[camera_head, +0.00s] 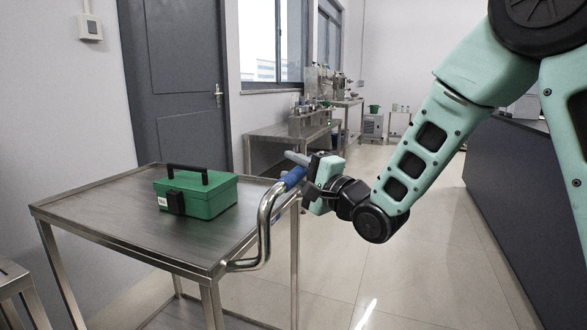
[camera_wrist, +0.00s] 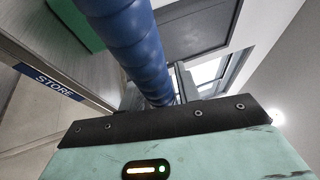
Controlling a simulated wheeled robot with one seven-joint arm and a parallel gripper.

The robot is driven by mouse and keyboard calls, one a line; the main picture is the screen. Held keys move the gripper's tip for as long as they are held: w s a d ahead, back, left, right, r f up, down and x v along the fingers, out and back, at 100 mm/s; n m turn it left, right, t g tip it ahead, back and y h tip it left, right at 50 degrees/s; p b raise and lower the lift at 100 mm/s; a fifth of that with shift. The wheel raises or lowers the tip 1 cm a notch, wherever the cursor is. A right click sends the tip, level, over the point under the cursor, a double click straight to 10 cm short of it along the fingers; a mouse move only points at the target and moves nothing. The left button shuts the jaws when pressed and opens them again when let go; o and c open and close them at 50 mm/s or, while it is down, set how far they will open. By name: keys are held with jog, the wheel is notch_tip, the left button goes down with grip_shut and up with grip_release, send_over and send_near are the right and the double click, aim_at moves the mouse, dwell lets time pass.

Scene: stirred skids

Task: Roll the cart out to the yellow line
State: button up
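The cart (camera_head: 110,215) is a steel table-like trolley at the left of the head view, with a bent metal tube handle (camera_head: 264,225) at its right end. The handle has a blue ribbed grip (camera_head: 293,179), which also fills the upper middle of the wrist view (camera_wrist: 135,45). My gripper (camera_head: 303,172) is at this blue grip, and the grip runs close past my gripper's body. No yellow line shows in either view.
A green toolbox (camera_head: 208,198) with a black handle stands on the cart top. A STORE label (camera_wrist: 55,82) shows on the cart edge. A grey door (camera_head: 175,80) is behind the cart. Benches with equipment (camera_head: 300,125) stand farther back. A dark counter (camera_head: 520,195) bounds the right; tiled floor (camera_head: 400,270) between is clear.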

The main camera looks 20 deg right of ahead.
jog(key=shift+o, duration=0.9)
jog(key=shift+s+d, duration=0.1)
jog(key=shift+s, duration=0.1)
jog(key=b+v, duration=0.9)
jog(key=v, duration=0.2)
jog(key=shift+s+f+b, duration=0.2)
jog(key=shift+b, duration=0.2)
jog(key=shift+d, duration=0.15)
